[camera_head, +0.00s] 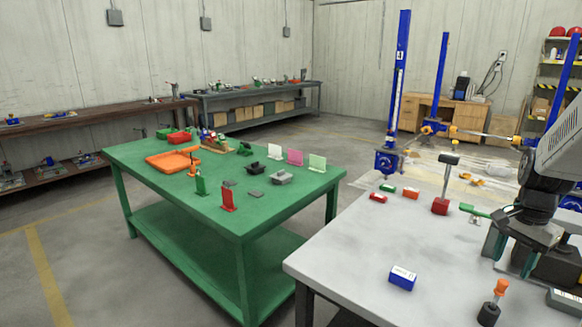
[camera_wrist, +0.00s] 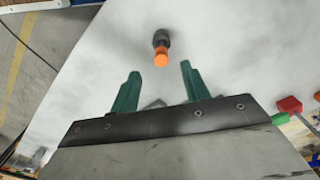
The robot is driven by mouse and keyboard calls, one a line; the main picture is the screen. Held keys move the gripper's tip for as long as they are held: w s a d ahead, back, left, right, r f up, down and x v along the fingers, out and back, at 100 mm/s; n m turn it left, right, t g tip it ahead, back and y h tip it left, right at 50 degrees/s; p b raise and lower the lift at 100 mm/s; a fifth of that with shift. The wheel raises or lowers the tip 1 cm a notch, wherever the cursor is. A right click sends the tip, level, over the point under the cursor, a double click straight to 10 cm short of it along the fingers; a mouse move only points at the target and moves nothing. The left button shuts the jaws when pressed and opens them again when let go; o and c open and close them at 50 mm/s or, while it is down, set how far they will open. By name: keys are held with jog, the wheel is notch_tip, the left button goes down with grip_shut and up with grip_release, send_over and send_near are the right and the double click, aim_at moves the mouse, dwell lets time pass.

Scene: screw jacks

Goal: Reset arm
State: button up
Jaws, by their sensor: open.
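My gripper (camera_head: 514,262) is at the right of the head view, over the grey table (camera_head: 350,262). In the wrist view its two green fingers (camera_wrist: 160,75) are spread apart with nothing held between them. A small black jack with an orange top (camera_head: 490,312) stands near the front right of the grey table.
A blue box (camera_head: 402,278) sits on the grey table. Farther back are a red block with a tall handle (camera_head: 440,206) and small red and green pieces. A green table (camera_head: 250,222) with an orange tray (camera_head: 172,160) stands left. The grey table's middle is clear.

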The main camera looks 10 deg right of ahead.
jog(key=s+a+r+n, duration=0.3)
jog(key=s+a+n, duration=0.1)
jog(key=a, duration=0.6)
jog(key=s+a+r+n+t, duration=0.1)
jog(key=s+a+r+n, duration=0.2)
jog(key=a+n, duration=0.3)
jog(key=s+a+r+n, duration=0.3)
jog(key=s+a+n, duration=0.2)
jog(key=a, duration=0.8)
jog(key=shift+s+a, duration=0.15)
jog(key=shift+a, duration=0.15)
